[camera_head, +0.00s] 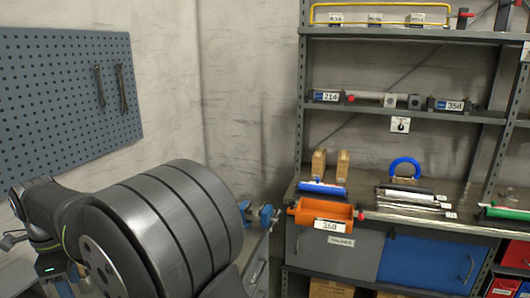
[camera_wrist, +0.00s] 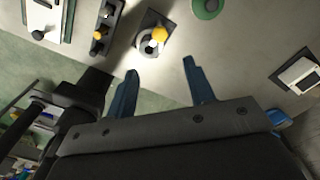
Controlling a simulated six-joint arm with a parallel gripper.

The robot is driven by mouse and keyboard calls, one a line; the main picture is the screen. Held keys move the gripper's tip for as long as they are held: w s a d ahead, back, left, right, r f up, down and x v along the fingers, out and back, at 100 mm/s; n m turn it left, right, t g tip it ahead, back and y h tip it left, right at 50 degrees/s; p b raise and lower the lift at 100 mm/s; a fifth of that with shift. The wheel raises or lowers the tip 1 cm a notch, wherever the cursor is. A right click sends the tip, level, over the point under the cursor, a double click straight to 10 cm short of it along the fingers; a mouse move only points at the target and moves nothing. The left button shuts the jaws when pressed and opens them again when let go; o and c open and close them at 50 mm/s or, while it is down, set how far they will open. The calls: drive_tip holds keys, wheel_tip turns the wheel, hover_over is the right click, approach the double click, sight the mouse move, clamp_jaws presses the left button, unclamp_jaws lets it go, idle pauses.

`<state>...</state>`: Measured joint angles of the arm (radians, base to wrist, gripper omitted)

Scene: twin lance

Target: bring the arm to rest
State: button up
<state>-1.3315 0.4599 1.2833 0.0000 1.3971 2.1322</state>
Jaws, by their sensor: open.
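My gripper (camera_wrist: 160,66) shows in the wrist view with its two blue fingers spread apart and nothing between them. Beyond the fingertips is a pale surface with a yellow-knobbed fitting (camera_wrist: 159,34) on it. The fingers look apart from that fitting, though the distance is hard to judge. In the head view, parts of my arm fill the lower left. My gripper cannot be made out there.
A grey shelf unit (camera_head: 395,37) stands at the right with an orange tray (camera_head: 322,209) and several tools on its worktop. A blue vise (camera_head: 262,214) sits left of it. A pegboard (camera_head: 60,90) hangs on the left wall. A green disc (camera_wrist: 207,8) shows in the wrist view.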

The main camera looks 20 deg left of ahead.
wheel_tip(320, 180, down, 13)
drive_tip(key=shift+f, duration=0.1)
idle(0.3)
